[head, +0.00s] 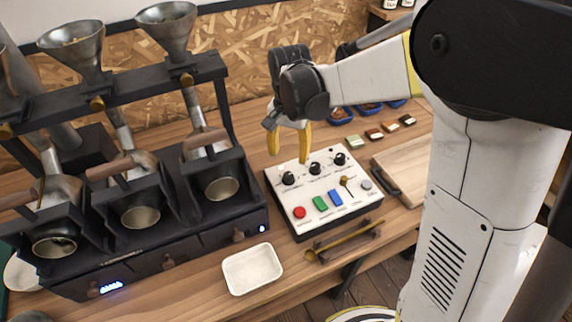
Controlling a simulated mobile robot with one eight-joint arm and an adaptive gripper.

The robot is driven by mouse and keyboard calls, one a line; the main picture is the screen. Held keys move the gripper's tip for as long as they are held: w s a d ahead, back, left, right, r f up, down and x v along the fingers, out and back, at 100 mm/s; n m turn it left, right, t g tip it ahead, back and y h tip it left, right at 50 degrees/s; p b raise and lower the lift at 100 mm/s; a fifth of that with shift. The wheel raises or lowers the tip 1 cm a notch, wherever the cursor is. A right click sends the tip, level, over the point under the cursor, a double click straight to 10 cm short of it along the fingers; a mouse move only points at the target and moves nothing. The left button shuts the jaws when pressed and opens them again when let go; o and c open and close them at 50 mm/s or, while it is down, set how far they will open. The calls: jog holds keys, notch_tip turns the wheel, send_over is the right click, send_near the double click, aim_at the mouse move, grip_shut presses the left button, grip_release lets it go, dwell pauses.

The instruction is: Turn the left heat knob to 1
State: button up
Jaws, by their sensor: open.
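The left heat knob (289,178) is a small black knob at the left of a row of three on the white control box (330,217). The middle knob (315,168) and right knob (340,158) are also black. The knob's markings are too small to read, so its setting cannot be told. My gripper (288,157) points down with its yellow fingers open and empty. In this view its fingertips appear just above and behind the left knob and middle knob. I cannot tell whether a finger touches either knob.
The box also has red (299,213), green (320,203) and blue (335,198) buttons and an upright lever (346,183). The black roaster (150,229) stands close at left. A white tray (252,268), a scoop on a stand (345,240) and a wooden board (408,167) are nearby.

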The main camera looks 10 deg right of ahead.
aim_at(289, 174)
notch_tip(289, 174, down, 10)
jog(key=b, duration=0.3)
jog(key=shift+b, duration=0.4)
grip_shut()
